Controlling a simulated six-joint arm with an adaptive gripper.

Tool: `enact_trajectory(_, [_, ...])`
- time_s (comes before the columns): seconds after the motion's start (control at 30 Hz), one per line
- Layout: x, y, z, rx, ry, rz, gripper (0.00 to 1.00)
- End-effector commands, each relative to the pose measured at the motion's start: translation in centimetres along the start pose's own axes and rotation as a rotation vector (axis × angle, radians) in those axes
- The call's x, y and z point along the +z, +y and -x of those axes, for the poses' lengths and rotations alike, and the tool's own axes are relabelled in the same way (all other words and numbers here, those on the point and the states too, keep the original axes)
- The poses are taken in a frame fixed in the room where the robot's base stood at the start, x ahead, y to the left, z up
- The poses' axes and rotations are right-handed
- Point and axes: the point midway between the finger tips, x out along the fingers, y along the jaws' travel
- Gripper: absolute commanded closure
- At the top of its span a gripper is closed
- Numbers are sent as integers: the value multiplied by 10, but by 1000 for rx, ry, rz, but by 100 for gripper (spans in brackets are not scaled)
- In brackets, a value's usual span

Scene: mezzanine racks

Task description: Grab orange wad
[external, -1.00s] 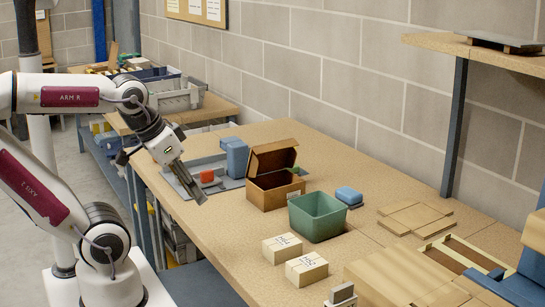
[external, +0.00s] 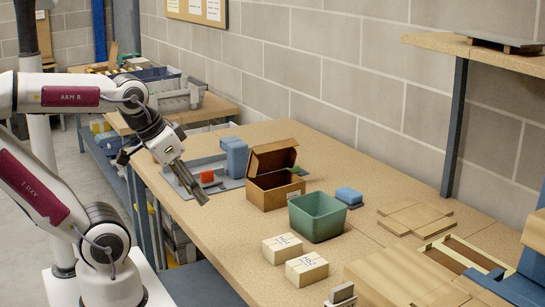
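The orange wad (external: 207,177) is a small orange-red block shape on a grey tray (external: 232,184) at the left part of the bench, beside a blue block-like item (external: 235,157). My gripper (external: 199,196) points down and to the right, just in front of the wad in this view. Its fingertips overlap the area near the wad's lower left. I cannot tell whether they touch it or how high they are. The finger gap is too small to make out, and nothing is seen held.
An open brown box (external: 268,198) with a raised lid stands right of the tray. A green bin (external: 317,222), two small cartons (external: 283,248) and a blue sponge-like block (external: 349,195) lie farther right. Bare bench shows in front of the brown box.

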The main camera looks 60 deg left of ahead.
Motion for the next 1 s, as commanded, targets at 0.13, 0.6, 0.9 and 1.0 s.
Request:
enact_trajectory(0.13, [-11, -8, -3, -21, 12, 10, 65])
enact_trajectory(0.6, [-96, -90, -27, -193, 115, 72, 65])
enact_trajectory(0.9, [-144, -164, -47, -309, 178, 91, 65])
enact_trajectory(1.0, [-156, -190, -53, -345, 198, 95, 65])
